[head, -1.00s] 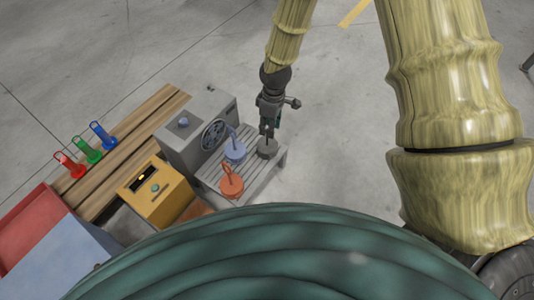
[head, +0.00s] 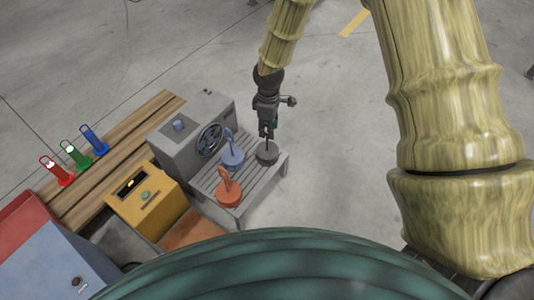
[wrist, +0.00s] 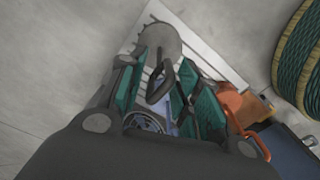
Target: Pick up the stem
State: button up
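A dark grey stem with a round base (head: 267,153) stands on a grey slatted stand. Its base (wrist: 160,41) and dark loop handle (wrist: 160,82) show in the wrist view. My gripper (head: 267,132) is directly above the base, pointing down. In the wrist view my gripper (wrist: 160,92) is open, with its teal-padded fingers apart on either side of the handle. I cannot tell whether either finger touches it. A blue piece (head: 232,156) and an orange piece (head: 228,193) of similar shape stand beside it on the stand.
Red, green and blue upright pieces (head: 76,158) stand on a wooden bench. The floor right of the stand is clear.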

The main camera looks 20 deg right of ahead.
aim_at(267, 142)
jog(key=shift+a+f+b, duration=0.15)
jog(key=shift+f+b, duration=1.65)
jog(key=shift+f, duration=0.95)
jog(key=shift+r, duration=0.1)
grip_shut()
